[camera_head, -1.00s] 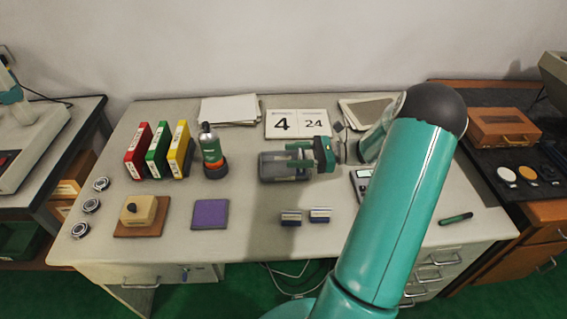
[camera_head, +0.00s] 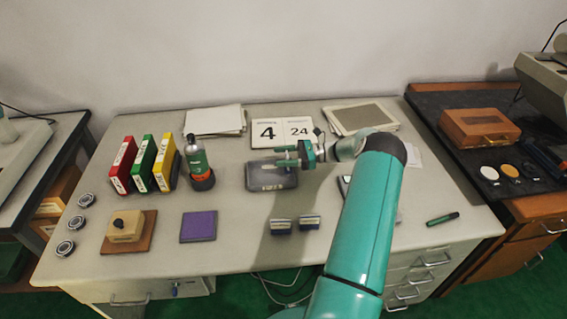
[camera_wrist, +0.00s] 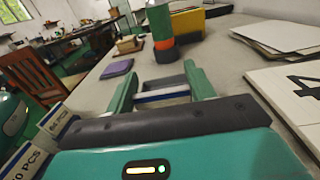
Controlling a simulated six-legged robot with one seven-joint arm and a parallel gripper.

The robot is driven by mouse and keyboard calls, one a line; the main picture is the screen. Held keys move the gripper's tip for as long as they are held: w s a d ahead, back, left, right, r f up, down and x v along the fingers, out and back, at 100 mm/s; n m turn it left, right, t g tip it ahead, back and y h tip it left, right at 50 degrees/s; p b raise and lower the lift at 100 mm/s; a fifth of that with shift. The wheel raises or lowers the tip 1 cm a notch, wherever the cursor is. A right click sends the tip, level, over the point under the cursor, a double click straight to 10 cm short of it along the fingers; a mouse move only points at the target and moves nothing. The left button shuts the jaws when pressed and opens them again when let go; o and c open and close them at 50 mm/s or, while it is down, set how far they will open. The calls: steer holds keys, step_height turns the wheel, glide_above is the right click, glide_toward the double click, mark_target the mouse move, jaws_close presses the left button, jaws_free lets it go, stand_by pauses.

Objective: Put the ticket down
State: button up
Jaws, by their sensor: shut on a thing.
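My gripper (camera_head: 286,157) is at the middle of the desk, by the back edge of a dark grey tray (camera_head: 262,184), with its fingers pointing left. In the wrist view my gripper (camera_wrist: 160,74) has its two green fingers apart, with a pale strip with a blue edge, apparently the ticket (camera_wrist: 163,96), between them. A grey bar shows just beyond the strip, and I cannot tell whether it belongs to the ticket or the tray. The ticket is too small to make out in the head view.
A calendar (camera_head: 283,132) stands behind my gripper. A green bottle (camera_head: 196,158) and upright binders (camera_head: 143,164) stand to the left. A purple pad (camera_head: 198,226) and two small boxes (camera_head: 296,223) lie in front. Bare desk lies between pad and tray.

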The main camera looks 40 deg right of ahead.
steer(key=shift+w+d+f, duration=0.1)
steer(key=shift+w+f, duration=0.1)
steer(key=shift+f, duration=1.5)
steer(key=shift+f, duration=0.1)
steer(key=o, duration=1)
